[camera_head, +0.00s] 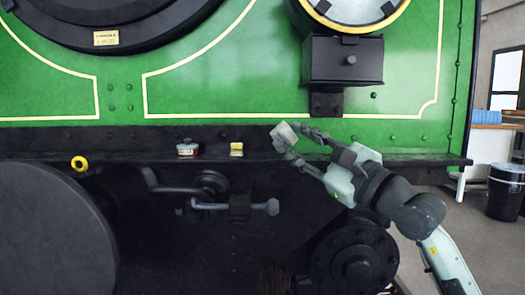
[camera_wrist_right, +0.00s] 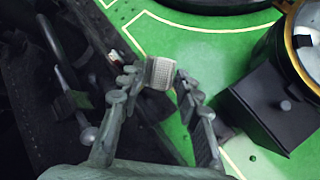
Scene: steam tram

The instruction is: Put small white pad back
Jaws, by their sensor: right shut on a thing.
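The small white pad (camera_head: 284,135) is a pale block between the fingertips of my right gripper (camera_head: 283,141). The gripper is shut on it. In the right wrist view the pad (camera_wrist_right: 160,73) shows a fine grid-like texture and sits between the two fingers of the gripper (camera_wrist_right: 160,78). My right arm comes in from the lower right. The pad is in front of the green tram side, close to the dark ledge (camera_head: 330,160); I cannot tell whether it touches anything. My left gripper is not in view.
A yellow ring (camera_head: 79,163) is farther left. A black box (camera_head: 343,60) under the lamp juts out above my right gripper. Wheels and rods are below the ledge.

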